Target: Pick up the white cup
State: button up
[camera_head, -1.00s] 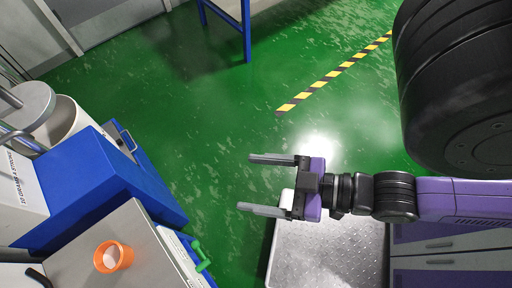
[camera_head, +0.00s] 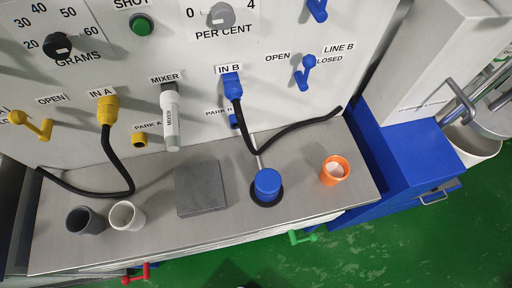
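The white cup (camera_head: 122,217) stands on the steel worktop (camera_head: 300,205) at the left. It is close beside a dark grey cup (camera_head: 80,222) on its left, and the two nearly touch. My gripper is outside the current view. An orange cup (camera_head: 334,171) with something pale inside stands near the right end of the worktop.
A flat grey square plate (camera_head: 201,188) and a blue capped post (camera_head: 267,184) are on the worktop between the cups. Black cables hang from the yellow plug (camera_head: 106,108) and blue plug (camera_head: 232,86) on the panel behind. Green handle (camera_head: 302,238) and red handle (camera_head: 137,273) stick out in front.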

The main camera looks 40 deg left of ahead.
aim_at(125, 215)
jog(key=k+l+u, duration=0.15)
jog(key=u, duration=0.2)
jog(key=k+u, duration=0.35)
jog(key=u, duration=1.05)
